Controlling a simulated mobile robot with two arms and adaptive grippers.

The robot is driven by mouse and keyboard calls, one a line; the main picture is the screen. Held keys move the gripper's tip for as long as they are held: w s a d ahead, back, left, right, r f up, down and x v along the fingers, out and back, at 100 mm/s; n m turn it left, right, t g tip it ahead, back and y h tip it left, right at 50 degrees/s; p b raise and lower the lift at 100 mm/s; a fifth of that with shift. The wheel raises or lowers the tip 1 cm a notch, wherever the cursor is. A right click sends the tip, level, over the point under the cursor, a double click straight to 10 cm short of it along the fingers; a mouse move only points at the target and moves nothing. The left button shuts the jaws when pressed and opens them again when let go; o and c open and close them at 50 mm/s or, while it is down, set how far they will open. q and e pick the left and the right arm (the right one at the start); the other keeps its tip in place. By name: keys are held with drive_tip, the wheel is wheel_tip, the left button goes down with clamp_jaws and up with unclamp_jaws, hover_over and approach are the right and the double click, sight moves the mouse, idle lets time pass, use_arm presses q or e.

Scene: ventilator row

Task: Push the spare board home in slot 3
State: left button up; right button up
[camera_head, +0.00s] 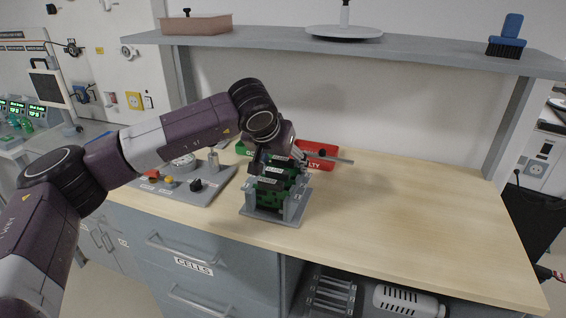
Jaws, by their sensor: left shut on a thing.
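A small grey rack (262,216) stands on the wooden bench top, a little left of the middle. Several green boards (270,198) stand upright in it, with small pale labels along their upper edges. My left gripper (272,160) reaches down over the back of the rack from the left, shut on a board at the rack's top. The wrist and the fingers hide most of the held board. I cannot tell which slot it is in or how deep it sits. My right gripper is out of view.
A red tray (318,162) marked "LTY" lies behind the rack, with a green one (241,148) to its left. A grey control panel (184,188) with knobs stands left of the rack. The bench's right side is clear. A shelf (420,52) hangs above.

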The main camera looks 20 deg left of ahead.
use_arm(q)
drive_tip(key=shift+s+f, duration=0.2)
drive_tip(key=shift+f, duration=0.25)
drive_tip(key=o, duration=1.6)
drive_tip(key=shift+d+f, duration=0.1)
drive_tip(key=shift+f, duration=0.05)
drive_tip(key=shift+w, duration=0.1)
drive_tip(key=shift+r, duration=0.2)
drive_tip(key=shift+w+r+p, duration=0.1)
drive_tip(key=shift+r+p, duration=0.6)
drive_tip(key=shift+r, duration=0.25)
drive_tip(key=shift+r+p, duration=1.15)
drive_tip(key=shift+r, duration=0.65)
drive_tip(key=shift+r+p, duration=0.6)
drive_tip(key=shift+r, duration=0.3)
